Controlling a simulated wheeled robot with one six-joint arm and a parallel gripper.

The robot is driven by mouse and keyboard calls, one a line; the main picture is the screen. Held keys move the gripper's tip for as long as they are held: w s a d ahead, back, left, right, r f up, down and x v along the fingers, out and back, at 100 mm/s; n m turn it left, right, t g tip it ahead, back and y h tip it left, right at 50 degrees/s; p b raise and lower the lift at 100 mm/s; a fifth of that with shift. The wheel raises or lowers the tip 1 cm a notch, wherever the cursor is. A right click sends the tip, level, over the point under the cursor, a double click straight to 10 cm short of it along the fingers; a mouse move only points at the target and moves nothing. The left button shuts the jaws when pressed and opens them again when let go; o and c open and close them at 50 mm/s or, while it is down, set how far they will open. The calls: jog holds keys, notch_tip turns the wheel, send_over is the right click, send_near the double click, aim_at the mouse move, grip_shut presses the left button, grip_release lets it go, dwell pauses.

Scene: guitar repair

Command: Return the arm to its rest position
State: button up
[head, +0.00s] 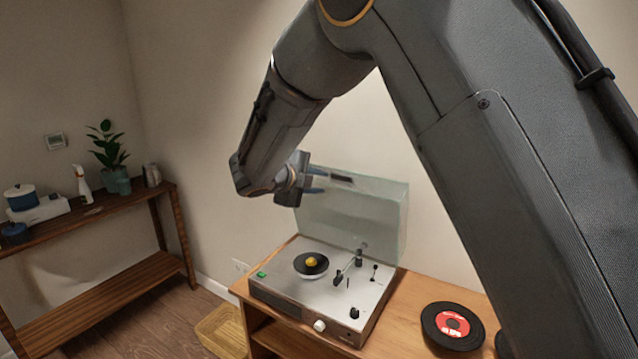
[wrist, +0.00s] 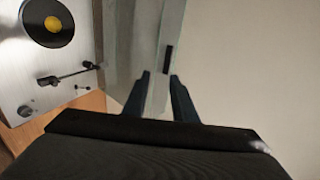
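My arm comes from the right, bends at the top and reaches down to the left. The record player (head: 290,287) stands on the wooden cabinet with a small black record (head: 311,265) with a yellow centre on it. I cannot tell whether the gripper touches the lid.
A black record with a red label (head: 453,325) lies on the wooden cabinet (head: 412,292) to the right. A wooden shelf (head: 130,200) on the left holds a plant (head: 113,160), a spray bottle (head: 82,184) and a blue pot (head: 20,197). A woven basket (head: 222,330) stands on the floor.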

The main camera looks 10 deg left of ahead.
jog(key=s+d+f+m+g, duration=0.45)
jog(key=s+d+m, duration=0.25)
jog(key=d+m, duration=0.4)
jog(key=s+d+f+m+g, duration=0.45)
jog(key=s+d+m, duration=0.35)
jog(key=d+m, duration=0.25)
jog(key=s+d+f+m+y, duration=0.1)
jog(key=s+d+m+y, duration=0.1)
jog(key=s+m, duration=0.4)
jog(key=s+d+f+m+g+y, duration=0.1)
jog(key=s+m, duration=0.5)
jog(key=m, duration=0.6)
jog(key=s+d+f+m+y, duration=0.2)
jog(key=s+d+f+m, duration=0.1)
jog(key=s+m, duration=0.4)
jog(key=shift+d+m+g+y, duration=0.35)
jog(key=shift+d+m, duration=0.55)
jog(key=shift+m, duration=0.35)
